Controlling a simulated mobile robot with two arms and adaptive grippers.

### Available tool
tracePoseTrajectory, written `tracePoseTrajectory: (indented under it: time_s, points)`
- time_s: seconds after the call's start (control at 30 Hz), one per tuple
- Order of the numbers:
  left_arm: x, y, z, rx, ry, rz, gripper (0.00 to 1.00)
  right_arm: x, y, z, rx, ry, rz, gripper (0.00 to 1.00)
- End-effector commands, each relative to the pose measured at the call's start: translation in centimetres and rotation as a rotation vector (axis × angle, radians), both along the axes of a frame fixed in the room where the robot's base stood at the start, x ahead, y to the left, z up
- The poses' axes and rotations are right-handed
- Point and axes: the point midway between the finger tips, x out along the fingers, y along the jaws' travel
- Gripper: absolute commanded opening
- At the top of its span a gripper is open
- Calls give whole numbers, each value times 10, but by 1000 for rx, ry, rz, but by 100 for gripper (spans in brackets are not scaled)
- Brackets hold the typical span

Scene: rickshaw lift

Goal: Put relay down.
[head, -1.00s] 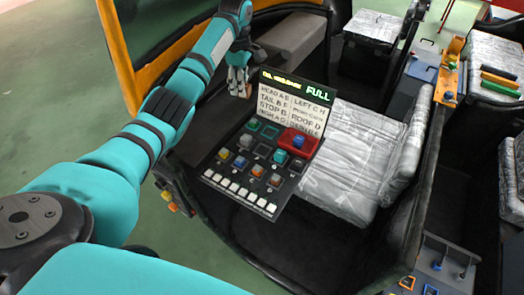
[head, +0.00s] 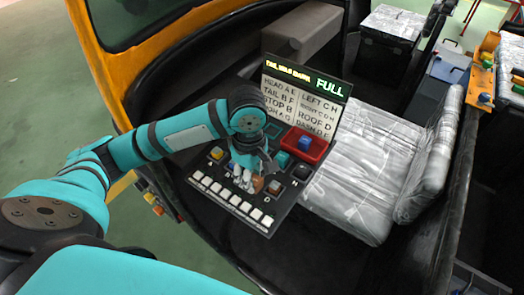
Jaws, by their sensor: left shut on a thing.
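My left gripper (head: 246,181) is over the relay panel (head: 213,174), shut on a small orange-brown relay (head: 258,184) low between its fingertips. The fingers hide much of it, and I cannot tell whether it touches the panel. The panel holds coloured relays: a yellow one (head: 217,153), a teal one (head: 283,159), a black one (head: 302,172) and a brown one (head: 275,187). My arm hides several middle positions. A red tray (head: 318,156) with a blue block (head: 305,143) sits at the panel's right. My right gripper is not in view.
A lit display (head: 302,77) reading FULL stands above a label board (head: 297,108) behind the panel. White switches (head: 232,199) line the front edge. A plastic-wrapped seat (head: 365,170) is to the right, and the orange cab frame (head: 100,85) is at the left.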

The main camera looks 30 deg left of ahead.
Motion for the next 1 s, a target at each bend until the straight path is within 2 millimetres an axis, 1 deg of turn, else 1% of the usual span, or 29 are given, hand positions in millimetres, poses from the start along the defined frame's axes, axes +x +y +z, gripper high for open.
tracePoseTrajectory:
  time_s: [0.07,0.17,0.4,0.5,0.6,0.7,0.87,1.0]
  points:
    - [3,2,-2,0,-1,1,1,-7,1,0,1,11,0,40]
    - [22,9,-3,0,-3,3,1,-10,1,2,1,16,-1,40]
    - [84,31,-8,0,-2,4,1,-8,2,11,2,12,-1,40]
    - [108,39,-10,0,-3,3,1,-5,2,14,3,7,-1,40]
    - [125,46,-12,0,-3,0,1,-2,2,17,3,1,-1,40]
    - [136,49,-14,-1,-3,-1,1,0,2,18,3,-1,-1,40]
    - [146,54,-16,0,-2,-1,1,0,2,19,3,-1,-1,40]
    - [145,54,-37,1,1,-3,1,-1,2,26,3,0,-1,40]
